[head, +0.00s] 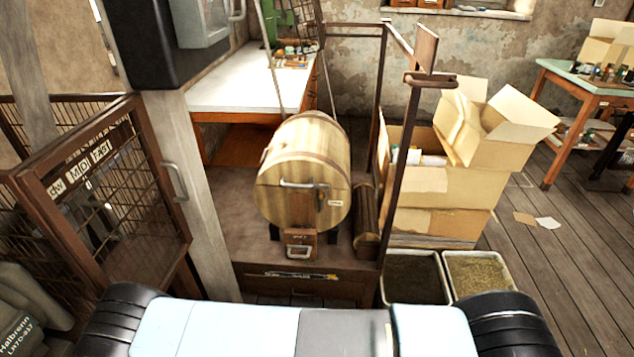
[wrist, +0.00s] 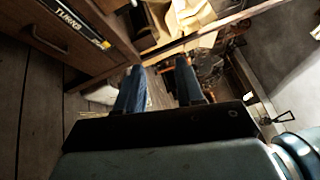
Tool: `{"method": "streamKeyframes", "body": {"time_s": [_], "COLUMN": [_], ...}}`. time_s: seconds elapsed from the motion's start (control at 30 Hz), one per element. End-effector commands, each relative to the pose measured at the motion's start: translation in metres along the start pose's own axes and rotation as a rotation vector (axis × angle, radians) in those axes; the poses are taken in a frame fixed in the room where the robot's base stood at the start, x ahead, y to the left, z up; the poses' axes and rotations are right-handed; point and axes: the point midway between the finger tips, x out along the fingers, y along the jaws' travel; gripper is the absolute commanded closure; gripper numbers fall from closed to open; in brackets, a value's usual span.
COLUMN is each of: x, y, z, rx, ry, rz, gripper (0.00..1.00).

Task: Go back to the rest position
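My gripper (wrist: 160,84) shows in the wrist view with its two fingers apart and nothing between them. It is away from a wooden drawer front (wrist: 78,28) at the upper left of that view. My gripper is not seen in the head view. A wooden barrel-shaped body (head: 303,172) with a metal handle lies on a brown bench (head: 262,255) in the head view. No handwheel can be made out in either view.
A mesh gate (head: 105,190) stands open at the left, beside a grey post (head: 185,190). A dark upright frame post (head: 398,165) and cardboard boxes (head: 440,195) stand right of the barrel. Two trays (head: 478,273) sit on the floor. Plank floor (head: 560,265) at the right is mostly clear.

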Motion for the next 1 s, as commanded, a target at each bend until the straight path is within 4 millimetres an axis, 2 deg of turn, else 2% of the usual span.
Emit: {"method": "streamKeyframes", "body": {"time_s": [0.17, 0.5, 0.87, 1.0], "x": [0.015, 0.062, 0.115, 0.138], "y": [-0.028, -0.104, -0.180, -0.214], "z": [0.018, 0.051, 0.067, 0.068], "rx": [0.094, 0.357, 0.628, 0.747], "ry": [0.112, 0.410, 0.695, 0.814], "rz": [0.030, 0.078, 0.082, 0.071], "gripper": [0.63, 0.63, 0.63, 0.63]}}
